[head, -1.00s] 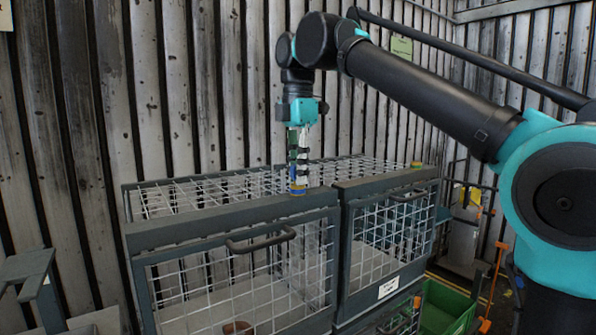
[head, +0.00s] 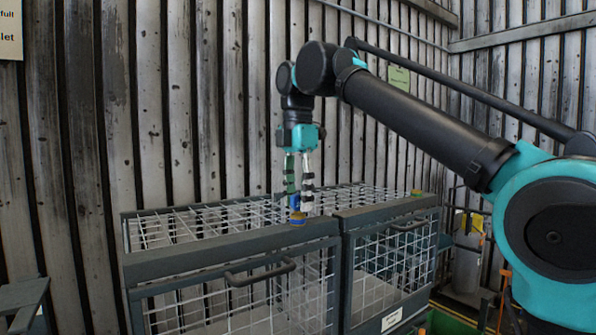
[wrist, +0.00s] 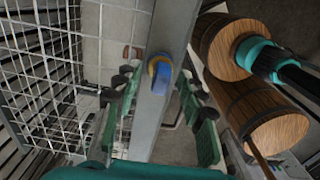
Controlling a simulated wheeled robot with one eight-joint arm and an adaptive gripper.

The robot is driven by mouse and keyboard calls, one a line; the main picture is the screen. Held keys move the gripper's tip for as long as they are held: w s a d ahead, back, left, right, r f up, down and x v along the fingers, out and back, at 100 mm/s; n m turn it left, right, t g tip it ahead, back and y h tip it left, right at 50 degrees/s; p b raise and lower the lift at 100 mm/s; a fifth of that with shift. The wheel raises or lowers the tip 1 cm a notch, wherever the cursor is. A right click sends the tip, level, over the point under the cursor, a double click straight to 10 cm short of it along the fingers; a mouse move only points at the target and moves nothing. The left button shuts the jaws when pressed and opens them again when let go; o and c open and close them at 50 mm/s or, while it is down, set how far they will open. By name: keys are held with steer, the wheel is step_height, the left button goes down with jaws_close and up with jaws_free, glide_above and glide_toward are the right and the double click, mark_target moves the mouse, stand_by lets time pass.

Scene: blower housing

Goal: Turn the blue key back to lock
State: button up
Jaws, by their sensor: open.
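In the wrist view the blue key (wrist: 161,80) lies between the spread fingers, on the grey bar. My gripper (head: 299,208) points down over the lock, open. Its fingertips are on either side of the key. No clear contact shows; the exact gap cannot be told.
The left cage (head: 225,240) has a mesh top and a front handle (head: 260,272). A second cage (head: 390,265) stands beside it. The corrugated wall (head: 215,100) is behind. Wooden barrels (wrist: 264,118) show at right in the wrist view.

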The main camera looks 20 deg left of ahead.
step_height(320, 180, up, 9)
steer(key=shift+r, duration=0.9)
